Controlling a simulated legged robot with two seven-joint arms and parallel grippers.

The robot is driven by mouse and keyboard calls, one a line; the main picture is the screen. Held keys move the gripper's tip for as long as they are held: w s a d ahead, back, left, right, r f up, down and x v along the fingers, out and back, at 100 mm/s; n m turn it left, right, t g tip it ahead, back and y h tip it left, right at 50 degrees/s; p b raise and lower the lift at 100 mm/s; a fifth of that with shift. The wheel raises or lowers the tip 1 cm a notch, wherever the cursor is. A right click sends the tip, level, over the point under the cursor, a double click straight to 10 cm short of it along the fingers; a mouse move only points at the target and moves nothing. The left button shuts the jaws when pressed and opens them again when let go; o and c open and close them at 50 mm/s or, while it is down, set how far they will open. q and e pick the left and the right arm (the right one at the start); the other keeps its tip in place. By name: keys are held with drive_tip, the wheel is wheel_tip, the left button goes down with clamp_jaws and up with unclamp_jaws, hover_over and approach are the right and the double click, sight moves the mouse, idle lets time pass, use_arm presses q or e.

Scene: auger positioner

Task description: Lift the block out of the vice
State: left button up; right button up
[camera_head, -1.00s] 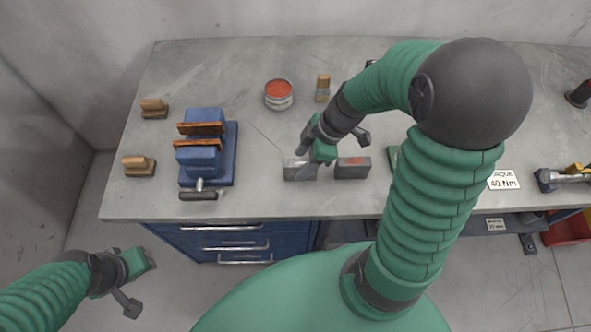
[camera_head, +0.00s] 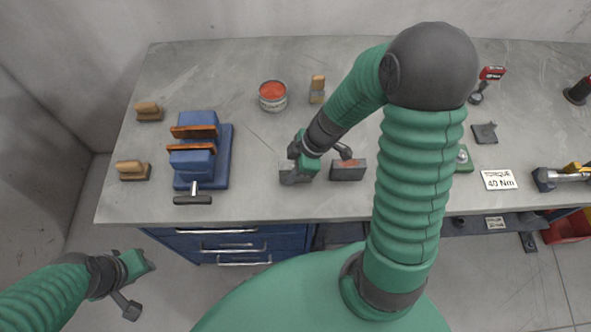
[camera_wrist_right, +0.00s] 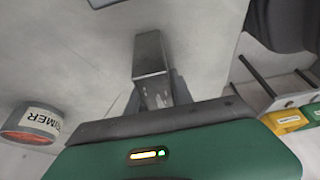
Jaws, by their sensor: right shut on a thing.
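The blue vice (camera_head: 225,165) with orange-brown jaw faces (camera_head: 190,147) stands at the left of the bench, and I see no block between its jaws. A grey metal block (camera_head: 287,174) is on the bench right of the vice; it also shows in the right wrist view (camera_wrist_right: 150,54). My right gripper (camera_head: 297,177) is down at this block and shut on it, hiding part of it. A second grey block (camera_head: 348,171) with a reddish mark on top lies just to the right. My left gripper (camera_head: 146,262) hangs in front of the bench, away from everything; its fingers are unclear.
A can with a red top (camera_head: 273,96) and a wood-handled brush (camera_head: 317,89) lie behind the blocks. Two wooden-handled brushes (camera_head: 149,111) (camera_head: 133,170) lie left of the vice. Bench between vice and blocks is clear.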

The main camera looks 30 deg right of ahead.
drive_tip(key=shift+d, duration=0.15)
clamp_jaws()
drive_tip(key=shift+r, duration=0.1)
idle(0.9)
